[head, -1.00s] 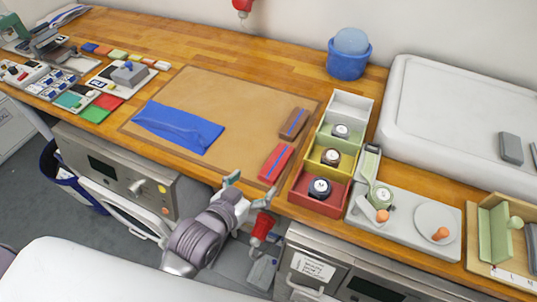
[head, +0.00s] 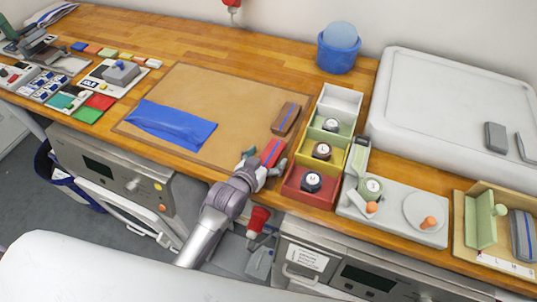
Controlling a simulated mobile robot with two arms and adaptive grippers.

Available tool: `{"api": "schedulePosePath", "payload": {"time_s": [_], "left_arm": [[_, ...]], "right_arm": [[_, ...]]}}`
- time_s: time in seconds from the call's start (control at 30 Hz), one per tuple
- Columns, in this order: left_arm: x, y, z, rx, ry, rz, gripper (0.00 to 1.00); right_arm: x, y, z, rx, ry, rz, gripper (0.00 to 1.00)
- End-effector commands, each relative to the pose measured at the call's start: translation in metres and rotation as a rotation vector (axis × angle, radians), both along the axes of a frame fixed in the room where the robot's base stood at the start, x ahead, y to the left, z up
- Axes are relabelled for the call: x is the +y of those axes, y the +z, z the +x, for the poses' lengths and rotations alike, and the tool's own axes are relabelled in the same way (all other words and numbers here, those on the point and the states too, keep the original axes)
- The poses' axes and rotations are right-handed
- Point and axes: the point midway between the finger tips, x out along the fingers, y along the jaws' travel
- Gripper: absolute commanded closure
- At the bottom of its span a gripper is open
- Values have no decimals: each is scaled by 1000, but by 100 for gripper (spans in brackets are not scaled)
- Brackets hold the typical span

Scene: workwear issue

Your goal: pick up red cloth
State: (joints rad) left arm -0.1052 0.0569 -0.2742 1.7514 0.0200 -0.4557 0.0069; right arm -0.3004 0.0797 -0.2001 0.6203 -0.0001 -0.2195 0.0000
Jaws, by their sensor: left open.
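The red cloth (head: 271,151) is a small folded red piece with a blue stripe, lying at the front right corner of the brown mat (head: 240,110). My left gripper (head: 264,162) is at the near end of the cloth, its open fingers to either side of that end. The near end is partly hidden by the gripper. I cannot tell whether the fingers touch the cloth. My right gripper is not in view.
A brown folded cloth (head: 285,118) and a blue cloth (head: 170,125) lie on the mat. A tray with red, yellow and green compartments (head: 296,189) stands close to the right of the gripper. The mat's middle is clear.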

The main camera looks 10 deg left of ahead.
Motion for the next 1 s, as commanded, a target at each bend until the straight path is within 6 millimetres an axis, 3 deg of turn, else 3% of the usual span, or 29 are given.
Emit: {"api": "schedulePosePath", "payload": {"time_s": [0.2,0.5,0.6,1.0], "left_arm": [[0,0,0,0,0,0,12],[0,-1,0,1,0,0,62],[0,0,0,0,0,1,74],[1,8,2,0,0,1,75]], "right_arm": [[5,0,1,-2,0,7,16],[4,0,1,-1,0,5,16],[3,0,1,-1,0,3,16],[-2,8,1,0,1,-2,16]]}}
